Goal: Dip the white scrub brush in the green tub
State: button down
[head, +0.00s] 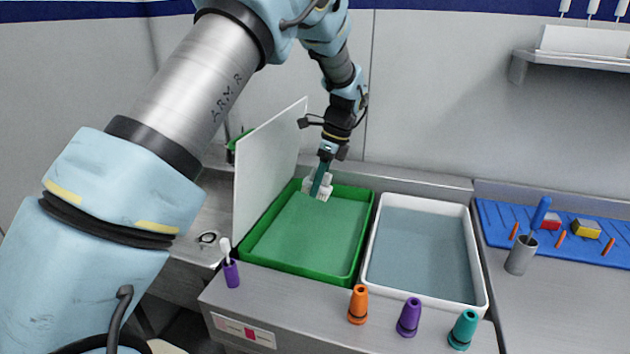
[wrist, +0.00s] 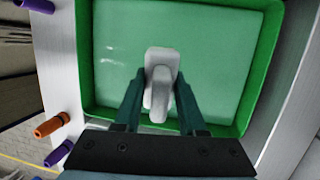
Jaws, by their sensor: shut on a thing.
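The white scrub brush (wrist: 161,62) is held between the two teal fingers of my gripper (wrist: 160,100) in the wrist view. In the head view my gripper (head: 322,178) points down over the back of the green tub (head: 352,262), with the white brush (head: 310,187) at its fingertips. The tub holds a flat green liquid surface (head: 311,229). In the wrist view the brush is over this surface, inside the tub's rim (wrist: 251,75). I cannot tell whether the brush touches the liquid.
A white tub (head: 478,265) with grey-blue liquid stands to the right. A white upright panel (head: 268,165) borders the green tub's left side. Orange (head: 358,304), purple (head: 409,317) and teal (head: 463,329) cones stand along the front edge. A purple holder (head: 231,272) is at the front left.

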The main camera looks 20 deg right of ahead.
notch_tip(320, 180, down, 11)
jog(key=b, duration=0.5)
jog(key=shift+b, duration=0.3)
dwell(0.6)
jog(key=shift+r+p, duration=3.65)
jog(key=shift+r, duration=1)
jog(key=shift+r+p, duration=1.65)
jog(key=shift+r, duration=0.45)
jog(key=shift+f, duration=0.1)
jog(key=shift+a, duration=0.1)
